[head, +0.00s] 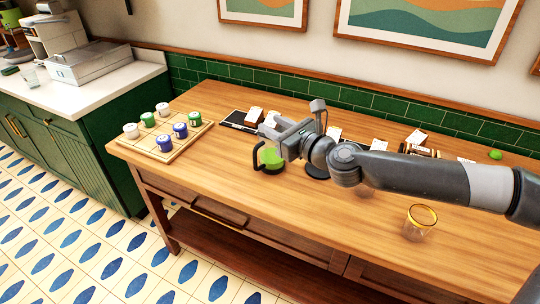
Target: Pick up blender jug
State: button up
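The blender jug looks to be the clear vessel with green contents and a black handle (270,159).
A wooden board (158,142) with several white, green and blue pots lies on the table's left end. A dark tray (240,120) and cards lie behind the jug. A gold-rimmed glass (420,222) stands at the right, below my arm. The front middle tabletop is clear.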

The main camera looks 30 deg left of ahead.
notch_tip(320, 180, up, 2)
jog(key=d+m, duration=0.1)
send_near(256, 158)
jog(key=x, duration=0.5)
jog(key=shift+w+a+r, duration=0.15)
jog(key=shift+a, duration=0.1)
jog(key=shift+f+x, duration=0.1)
jog(key=shift+x, duration=1.2)
jog(key=shift+f+x, duration=0.15)
jog(key=shift+x, duration=1.2)
jog(key=shift+c, duration=0.4)
grip_shut()
